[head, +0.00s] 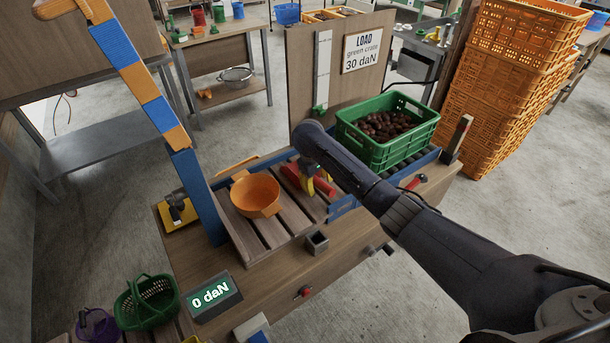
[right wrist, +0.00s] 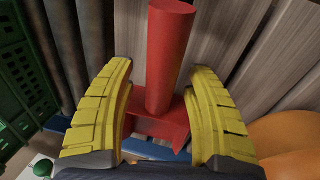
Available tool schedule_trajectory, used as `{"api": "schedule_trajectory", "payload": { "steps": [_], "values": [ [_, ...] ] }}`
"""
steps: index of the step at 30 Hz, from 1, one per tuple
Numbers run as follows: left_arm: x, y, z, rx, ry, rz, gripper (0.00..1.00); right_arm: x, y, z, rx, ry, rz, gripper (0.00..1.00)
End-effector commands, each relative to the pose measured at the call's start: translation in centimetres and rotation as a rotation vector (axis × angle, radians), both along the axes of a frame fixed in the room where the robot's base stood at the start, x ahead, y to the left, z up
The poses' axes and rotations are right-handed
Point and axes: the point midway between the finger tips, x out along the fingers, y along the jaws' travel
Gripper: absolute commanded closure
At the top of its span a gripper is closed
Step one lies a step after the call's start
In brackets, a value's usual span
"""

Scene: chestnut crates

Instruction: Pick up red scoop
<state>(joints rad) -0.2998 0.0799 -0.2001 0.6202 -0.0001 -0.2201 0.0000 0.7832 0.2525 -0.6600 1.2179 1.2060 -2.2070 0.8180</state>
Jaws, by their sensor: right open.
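The red scoop (head: 291,177) lies on the slatted wooden platform in the head view, partly hidden by my right arm and gripper. In the right wrist view its red cylindrical handle (right wrist: 168,55) points up the picture, with the wider red part (right wrist: 158,122) below. My right gripper (head: 318,189) is open, its yellow fingers on either side of the scoop. In the right wrist view there is a gap between each finger and the handle. My left gripper is not in view.
An orange bowl (head: 256,191) sits on the slats left of the scoop. A green crate (head: 385,157) of chestnuts stands behind my right arm. A striped blue and orange beam (head: 130,70) rises at the left. A display (head: 212,297) reads 0 daN.

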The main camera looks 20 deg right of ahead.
Motion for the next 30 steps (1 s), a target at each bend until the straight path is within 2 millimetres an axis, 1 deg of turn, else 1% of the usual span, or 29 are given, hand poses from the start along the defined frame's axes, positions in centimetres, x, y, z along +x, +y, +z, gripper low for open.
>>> {"api": "schedule_trajectory", "payload": {
  "steps": [3, 4, 18, 19, 30],
  "values": [
    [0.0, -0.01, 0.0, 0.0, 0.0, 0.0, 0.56, -0.01, 0.0, 0.0, 0.0, 0.0, 0.0, 0.46],
    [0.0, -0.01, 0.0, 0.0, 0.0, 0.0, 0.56, -0.01, 0.0, 0.0, 0.0, 0.0, 0.0, 0.44],
    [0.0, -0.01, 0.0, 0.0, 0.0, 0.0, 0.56, -0.01, 0.01, 0.03, 0.0, 0.0, 0.0, 0.99],
    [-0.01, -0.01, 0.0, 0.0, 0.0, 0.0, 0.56, -0.01, 0.01, 0.03, 0.0, 0.0, 0.0, 1.0],
    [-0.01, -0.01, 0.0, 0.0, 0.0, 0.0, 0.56, 0.01, 0.03, 0.07, 0.0, 0.0, 0.0, 1.0]
  ]
}}
